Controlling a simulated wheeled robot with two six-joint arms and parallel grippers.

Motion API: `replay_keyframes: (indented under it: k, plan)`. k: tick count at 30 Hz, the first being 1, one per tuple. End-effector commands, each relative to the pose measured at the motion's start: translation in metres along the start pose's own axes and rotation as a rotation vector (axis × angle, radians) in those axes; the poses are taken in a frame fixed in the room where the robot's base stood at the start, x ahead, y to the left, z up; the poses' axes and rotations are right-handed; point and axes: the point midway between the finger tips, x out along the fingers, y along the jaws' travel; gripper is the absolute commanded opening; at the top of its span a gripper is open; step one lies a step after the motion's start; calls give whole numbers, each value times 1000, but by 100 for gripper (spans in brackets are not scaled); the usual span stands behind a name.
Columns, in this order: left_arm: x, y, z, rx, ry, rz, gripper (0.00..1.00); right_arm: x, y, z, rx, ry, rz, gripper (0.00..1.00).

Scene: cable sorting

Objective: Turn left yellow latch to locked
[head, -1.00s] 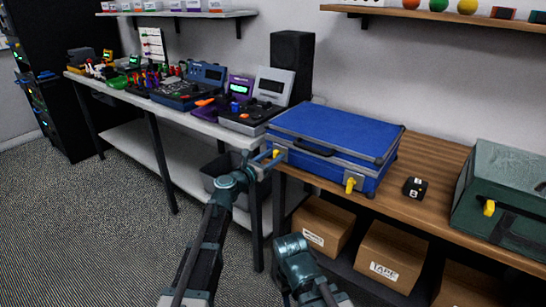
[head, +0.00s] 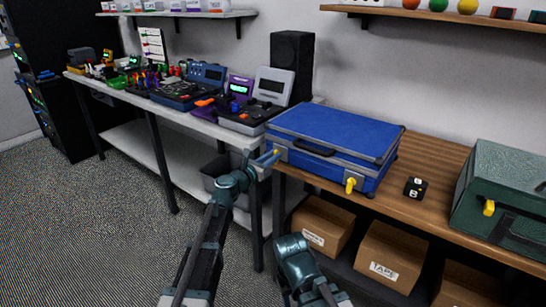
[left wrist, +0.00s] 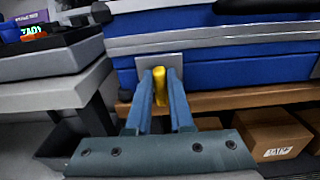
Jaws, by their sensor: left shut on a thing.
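The blue case (head: 335,130) lies on the wooden bench, its front facing me. Its left yellow latch (head: 277,152) sits on a metal plate at the left of the front. My left gripper (head: 268,158) reaches this latch from the front left. In the left wrist view the latch (left wrist: 159,84) stands upright in the picture between the two blue fingers of the gripper (left wrist: 161,90), which are shut on it. The case's right yellow latch (head: 350,186) points down. My right arm shows low in the head view, but its gripper cannot be seen.
A black block with white marks (head: 415,188) lies right of the case. A green case (head: 503,200) with a yellow latch stands farther right. Cardboard boxes (head: 390,256) sit under the wooden bench (head: 440,165). The grey bench (head: 205,122) on the left holds electronic devices.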

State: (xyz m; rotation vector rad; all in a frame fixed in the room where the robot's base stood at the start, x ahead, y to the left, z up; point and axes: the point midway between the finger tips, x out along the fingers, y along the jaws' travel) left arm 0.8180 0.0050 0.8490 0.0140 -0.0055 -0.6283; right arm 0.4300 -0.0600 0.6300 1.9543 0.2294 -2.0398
Motion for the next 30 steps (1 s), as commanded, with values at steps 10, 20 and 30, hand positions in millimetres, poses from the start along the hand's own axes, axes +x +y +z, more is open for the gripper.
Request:
replay_keyframes:
  k: [10,20,30]
  plan:
    - [0,-3,-1,198,1,0,0,1,0,0,0,0,0,50]
    - [0,-7,-2,511,1,0,0,2,0,0,0,0,0,50]
    - [0,-10,-5,833,2,0,0,5,0,0,0,0,0,50]
